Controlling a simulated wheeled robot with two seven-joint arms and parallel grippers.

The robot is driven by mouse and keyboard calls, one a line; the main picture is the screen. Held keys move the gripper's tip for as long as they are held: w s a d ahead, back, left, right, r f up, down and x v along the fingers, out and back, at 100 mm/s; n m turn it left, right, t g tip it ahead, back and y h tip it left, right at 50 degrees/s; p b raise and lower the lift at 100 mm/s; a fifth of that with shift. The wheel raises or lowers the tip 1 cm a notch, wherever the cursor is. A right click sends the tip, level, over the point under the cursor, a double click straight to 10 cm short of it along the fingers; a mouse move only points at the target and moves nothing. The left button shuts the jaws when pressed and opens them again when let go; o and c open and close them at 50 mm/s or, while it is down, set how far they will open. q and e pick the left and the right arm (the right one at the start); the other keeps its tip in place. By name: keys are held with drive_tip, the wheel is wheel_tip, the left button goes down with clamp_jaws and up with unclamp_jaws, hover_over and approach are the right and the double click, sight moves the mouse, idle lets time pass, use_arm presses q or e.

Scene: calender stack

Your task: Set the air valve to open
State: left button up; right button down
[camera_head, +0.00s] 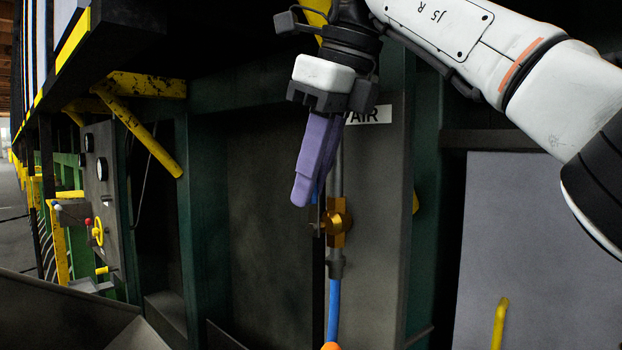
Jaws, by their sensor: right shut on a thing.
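The brass air valve (337,222) sits on a vertical pipe on a grey-green machine post, below a white "AIR" label (369,114). My right gripper (301,200) comes in from above, with its purple fingers pointing down just above and left of the valve body. It is shut on the valve's handle, which is mostly hidden behind the fingers; a thin blue sliver (318,191) shows beside them. The handle's exact angle cannot be told. My left gripper is not in view.
A blue hose (333,305) runs down below the valve. A yellow bracket (140,120) juts out at the upper left. A panel with gauges and a yellow handwheel (98,232) stands at left. A grey panel (540,245) fills the right.

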idle(0.6)
drive_tip(key=c, duration=1.7)
unclamp_jaws()
drive_tip(key=shift+a, duration=0.1)
drive_tip(key=shift+c, duration=0.2)
